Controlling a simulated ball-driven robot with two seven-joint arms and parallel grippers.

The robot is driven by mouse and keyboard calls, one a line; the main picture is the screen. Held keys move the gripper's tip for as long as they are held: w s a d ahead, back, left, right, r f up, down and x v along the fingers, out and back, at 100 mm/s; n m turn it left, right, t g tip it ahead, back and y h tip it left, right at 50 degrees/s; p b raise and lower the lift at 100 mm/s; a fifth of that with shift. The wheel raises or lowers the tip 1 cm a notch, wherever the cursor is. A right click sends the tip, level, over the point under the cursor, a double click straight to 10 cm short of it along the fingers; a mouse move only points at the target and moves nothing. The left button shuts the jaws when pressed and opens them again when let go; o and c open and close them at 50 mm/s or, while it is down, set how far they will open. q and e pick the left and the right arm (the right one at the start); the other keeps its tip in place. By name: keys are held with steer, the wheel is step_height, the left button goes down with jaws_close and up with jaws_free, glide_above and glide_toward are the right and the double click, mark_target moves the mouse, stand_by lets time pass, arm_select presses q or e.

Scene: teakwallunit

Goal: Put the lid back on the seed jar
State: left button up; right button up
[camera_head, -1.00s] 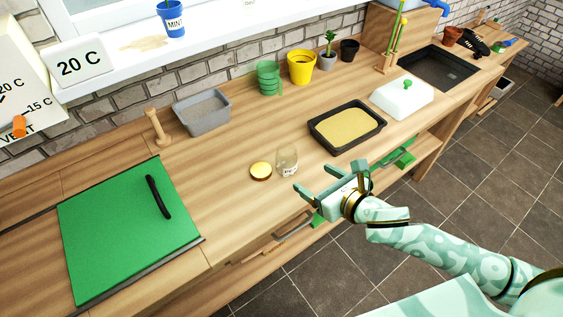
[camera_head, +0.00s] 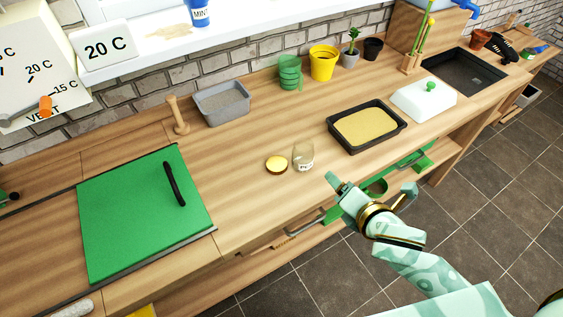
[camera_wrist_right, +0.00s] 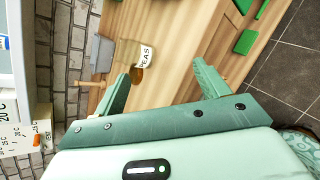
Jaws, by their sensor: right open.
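In the head view the seed jar (camera_head: 303,157), clear glass with a white label, stands upright and uncapped on the wooden counter. The round yellow lid (camera_head: 277,165) lies flat just left of it, apart from it. My right gripper (camera_head: 372,187) is open and empty, to the right of the jar near the counter's front edge. In the right wrist view the jar (camera_wrist_right: 128,52), its label reading PEAS, shows beyond the spread fingers of the gripper (camera_wrist_right: 160,72). My left gripper is out of view.
A black tray of tan material (camera_head: 367,128) stands right of the jar, with a white green-knobbed cover (camera_head: 423,100) beyond it. A green board (camera_head: 140,215) lies left. A grey tub (camera_head: 222,104) and pots line the back.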

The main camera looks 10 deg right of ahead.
steer(key=s+d+f+m+g+h, duration=0.25)
steer(key=s+m, duration=0.25)
steer(key=m, duration=0.3)
steer(key=s+d+f+m+g+h, duration=0.2)
steer(key=s+d+f+m+g, duration=0.15)
steer(key=m, duration=0.55)
steer(key=s+a+f+m+g+y, duration=0.1)
steer(key=s+f, duration=0.3)
steer(key=f, duration=0.4)
steer(key=s+a+f+m+g+y, duration=0.1)
steer(key=s+f+m, duration=0.15)
steer(key=f, duration=0.65)
steer(key=s+a+f+g+y, duration=0.1)
steer(key=s+f, duration=0.3)
steer(key=f, duration=0.4)
steer(key=s+f+m+g, duration=0.1)
steer(key=s+f, duration=0.5)
steer(key=s, duration=0.3)
steer(key=s+f+m+g, duration=0.1)
steer(key=s+f+m, duration=0.1)
steer(key=s+f, duration=0.3)
steer(key=s+d, duration=0.1)
steer(key=s, duration=0.3)
steer(key=shift+f+y, duration=0.35)
steer(key=shift+f, duration=0.05)
